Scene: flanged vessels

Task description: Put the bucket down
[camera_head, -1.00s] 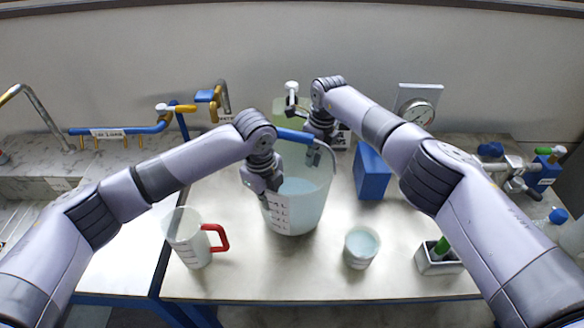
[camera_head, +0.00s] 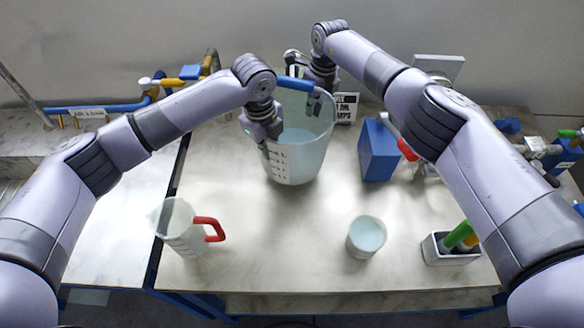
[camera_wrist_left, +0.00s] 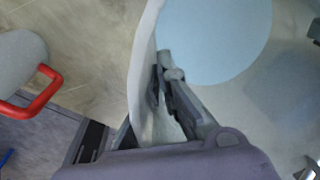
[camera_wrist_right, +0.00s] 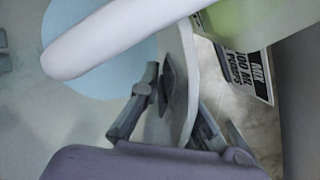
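The bucket (camera_head: 305,160) is large and translucent, with a marked scale, a blue handle grip (camera_head: 297,84) and pale blue liquid inside. It is upright near the back middle of the table. My left gripper (camera_head: 266,140) is at its left wall; the left wrist view shows the fingers (camera_wrist_left: 150,110) on both sides of the wall, shut on it. My right gripper (camera_head: 318,92) is at the far right wall, partly hidden; in the right wrist view its fingers (camera_wrist_right: 172,100) close on the wall. I cannot tell whether the bucket base touches the table.
A blue box (camera_head: 378,152) and a black-and-white sign (camera_head: 346,107) stand right of the bucket. A jug with a red handle (camera_head: 182,230), a small cup (camera_head: 366,238) and a holder with green tools (camera_head: 450,248) stand nearer. The table's front middle (camera_head: 280,250) is clear.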

